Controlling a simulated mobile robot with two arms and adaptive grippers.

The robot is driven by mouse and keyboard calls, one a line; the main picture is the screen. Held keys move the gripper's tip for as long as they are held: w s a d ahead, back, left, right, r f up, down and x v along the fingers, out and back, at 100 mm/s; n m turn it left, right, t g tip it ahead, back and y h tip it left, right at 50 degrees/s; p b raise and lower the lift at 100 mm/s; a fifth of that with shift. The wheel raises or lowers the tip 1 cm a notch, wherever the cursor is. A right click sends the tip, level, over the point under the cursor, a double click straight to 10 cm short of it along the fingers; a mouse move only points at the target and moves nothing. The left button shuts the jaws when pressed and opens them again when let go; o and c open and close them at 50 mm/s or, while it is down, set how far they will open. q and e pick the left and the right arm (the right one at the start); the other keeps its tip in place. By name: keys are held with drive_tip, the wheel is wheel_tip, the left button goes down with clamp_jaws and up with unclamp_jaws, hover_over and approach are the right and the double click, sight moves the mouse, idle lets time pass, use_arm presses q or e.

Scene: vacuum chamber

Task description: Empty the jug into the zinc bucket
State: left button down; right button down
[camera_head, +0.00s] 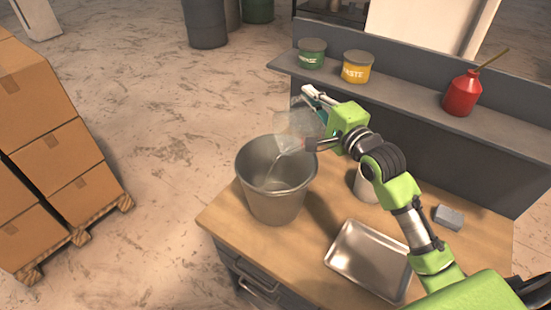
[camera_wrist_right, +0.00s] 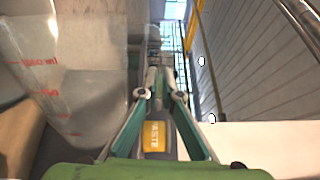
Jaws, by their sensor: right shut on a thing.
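The clear jug (camera_head: 295,130) is tipped over the zinc bucket (camera_head: 246,170), its mouth toward the bucket. A thin pale stream seems to run from it down into the bucket. The grey metal bucket stands upright at the left edge of the wooden bench top. My right gripper (camera_head: 309,120) is shut on the jug and holds it above the bucket's right rim. In the right wrist view the jug's wall with red volume marks (camera_wrist_right: 45,65) fills the left side, beside my gripper's fingers (camera_wrist_right: 160,76). My left gripper is not in view.
A steel tray (camera_head: 370,262), a small grey block (camera_head: 449,217) and a pale cylindrical container (camera_head: 366,186) are on the bench (camera_head: 215,214). A green tin (camera_head: 312,55), a yellow tin (camera_head: 357,68) and a red oil can (camera_head: 461,95) stand on the shelf behind. Boxes (camera_head: 35,95) stand left.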

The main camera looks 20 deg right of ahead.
drive_tip(key=shift+s+a+r+n+p, duration=0.1)
drive_tip(key=shift+a+r+n+p, duration=0.2)
drive_tip(key=shift+a+n+p, duration=0.3)
